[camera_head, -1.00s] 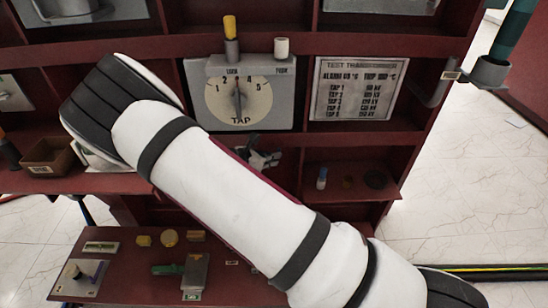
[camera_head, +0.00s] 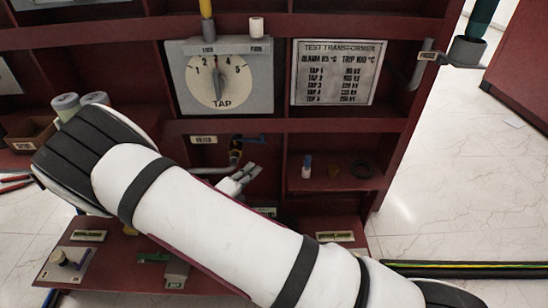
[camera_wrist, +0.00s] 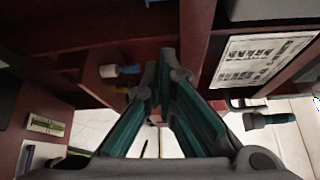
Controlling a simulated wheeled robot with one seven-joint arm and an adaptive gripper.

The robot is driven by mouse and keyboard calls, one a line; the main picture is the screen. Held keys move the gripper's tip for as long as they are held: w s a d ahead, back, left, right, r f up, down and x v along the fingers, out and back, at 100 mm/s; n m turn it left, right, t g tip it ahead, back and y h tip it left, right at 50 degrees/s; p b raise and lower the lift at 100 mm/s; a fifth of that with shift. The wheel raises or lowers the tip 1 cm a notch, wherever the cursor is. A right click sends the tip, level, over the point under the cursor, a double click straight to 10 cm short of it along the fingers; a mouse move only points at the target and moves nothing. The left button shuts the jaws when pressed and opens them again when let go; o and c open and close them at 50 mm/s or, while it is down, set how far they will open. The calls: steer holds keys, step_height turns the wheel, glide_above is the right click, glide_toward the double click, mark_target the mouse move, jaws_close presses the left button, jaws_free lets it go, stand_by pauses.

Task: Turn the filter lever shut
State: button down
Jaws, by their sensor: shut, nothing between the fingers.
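The filter lever (camera_head: 250,139) is a dark blue handle on a brass-coloured valve body, under the dial panel in the head view. It lies roughly level, pointing right from the valve. A small label plate (camera_head: 203,139), apparently reading FILTER, is to its left. My gripper (camera_head: 252,172) is shut and empty, just below and slightly right of the valve; it looks apart from the lever. In the wrist view my gripper's teal-padded fingers (camera_wrist: 163,65) come together at the centre. I cannot make out the lever there.
A tap dial (camera_head: 220,80) and a rating plate (camera_head: 337,72) are above. My arm covers part of the lower board (camera_head: 105,255).

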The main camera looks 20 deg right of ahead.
steer(key=w+d+n+b, duration=0.2)
steer(key=w+d+b, duration=0.3)
steer(key=w, duration=0.5)
steer(key=shift+w+d+f+t, duration=0.2)
steer(key=shift+d+t, duration=0.2)
steer(key=shift+d, duration=0.55)
steer(key=shift+w+d+r, duration=0.1)
steer(key=p+x, duration=0.2)
steer(key=p, duration=0.1)
steer(key=shift+w, duration=0.2)
